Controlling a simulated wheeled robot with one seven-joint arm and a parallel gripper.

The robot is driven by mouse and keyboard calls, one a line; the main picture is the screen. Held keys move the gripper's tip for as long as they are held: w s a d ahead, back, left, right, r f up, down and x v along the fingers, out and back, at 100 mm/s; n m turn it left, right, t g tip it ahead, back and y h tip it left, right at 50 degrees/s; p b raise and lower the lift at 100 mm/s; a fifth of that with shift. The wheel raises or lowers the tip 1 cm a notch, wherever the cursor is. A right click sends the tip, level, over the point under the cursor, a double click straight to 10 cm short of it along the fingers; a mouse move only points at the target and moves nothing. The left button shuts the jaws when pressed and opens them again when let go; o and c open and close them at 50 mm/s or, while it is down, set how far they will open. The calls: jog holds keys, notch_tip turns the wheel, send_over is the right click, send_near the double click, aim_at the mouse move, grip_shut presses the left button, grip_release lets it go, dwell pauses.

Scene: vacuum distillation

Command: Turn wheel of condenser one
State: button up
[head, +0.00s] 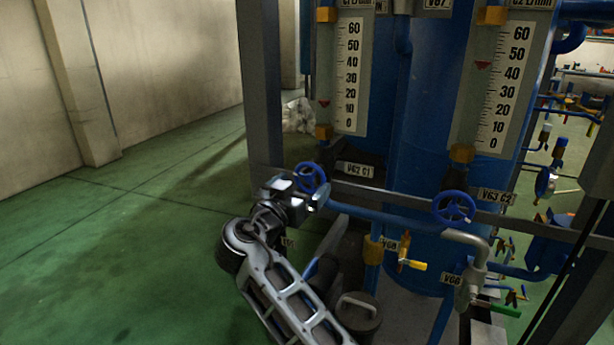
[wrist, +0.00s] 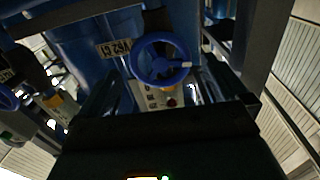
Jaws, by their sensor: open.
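The fingers are open and empty. The wheel lies a little ahead of the fingertips, and I cannot tell the exact gap.
A second blue wheel (head: 454,207), labelled V63 C2, is to the right. Two flow scales (head: 350,75) (head: 505,85) stand above. A yellow-handled valve (head: 412,265) and pipes are below right. Green floor (head: 120,240) is clear at left.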

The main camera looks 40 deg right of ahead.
aim_at(309, 180)
jog(key=p+x, duration=0.1)
jog(key=x, duration=0.5)
jog(key=c, duration=0.8)
